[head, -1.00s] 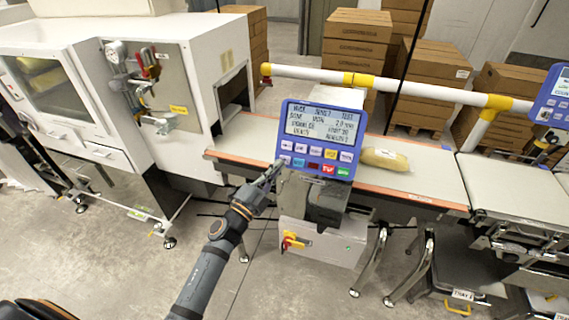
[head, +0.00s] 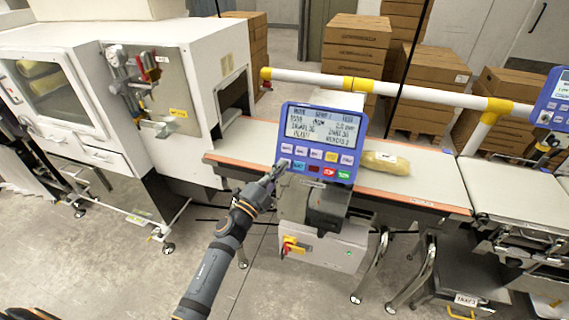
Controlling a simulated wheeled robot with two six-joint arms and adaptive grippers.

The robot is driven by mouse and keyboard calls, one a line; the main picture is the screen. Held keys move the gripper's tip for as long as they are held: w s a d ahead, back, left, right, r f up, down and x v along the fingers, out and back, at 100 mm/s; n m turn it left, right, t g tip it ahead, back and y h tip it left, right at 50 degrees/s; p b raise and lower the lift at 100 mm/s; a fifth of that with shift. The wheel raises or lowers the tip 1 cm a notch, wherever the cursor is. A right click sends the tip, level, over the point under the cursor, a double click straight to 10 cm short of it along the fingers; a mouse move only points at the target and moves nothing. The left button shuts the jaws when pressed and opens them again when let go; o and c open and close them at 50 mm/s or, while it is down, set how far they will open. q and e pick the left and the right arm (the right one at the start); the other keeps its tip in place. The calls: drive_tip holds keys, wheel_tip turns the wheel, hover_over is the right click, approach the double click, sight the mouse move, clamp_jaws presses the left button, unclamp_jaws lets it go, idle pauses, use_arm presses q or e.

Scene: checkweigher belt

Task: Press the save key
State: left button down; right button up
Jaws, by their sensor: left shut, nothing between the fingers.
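The blue control panel (head: 321,142) stands tilted on a post in front of the belt. Its upper part is a lit screen (head: 320,126) with text too small to read surely. Below are two rows of keys: pale ones and a yellow key (head: 331,157) above, and blue, dark red, red (head: 329,172) and green (head: 344,175) keys below. I cannot read which is the save key. My left gripper (head: 282,166) is shut and empty, its tips at the panel's lower left, over or just before the lower row's left end. I cannot tell if it touches. My right gripper is out of view.
A tan bag (head: 385,163) lies on the belt (head: 427,183) just right of the panel. A white and yellow rail (head: 400,90) runs behind the belt. A white cabinet machine (head: 90,110) stands at left, and a second blue panel (head: 556,100) is at the right edge.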

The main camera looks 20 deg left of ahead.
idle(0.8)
use_arm(q)
drive_tip(key=shift+w+f, duration=0.15)
drive_tip(key=shift+w, duration=0.25)
drive_tip(key=shift+w+f, duration=0.2)
drive_tip(key=shift+w, duration=0.15)
idle(0.6)
drive_tip(key=shift+s+r, duration=0.1)
drive_tip(key=shift+s, duration=0.05)
drive_tip(key=shift+s+r+p, duration=0.3)
drive_tip(key=shift+s, duration=0.35)
drive_tip(key=s, duration=0.1)
drive_tip(key=s+r+p, duration=0.1)
drive_tip(key=s, duration=0.1)
drive_tip(key=s+r+p, duration=0.1)
drive_tip(key=shift+s+r, duration=0.1)
drive_tip(key=shift+s, duration=0.1)
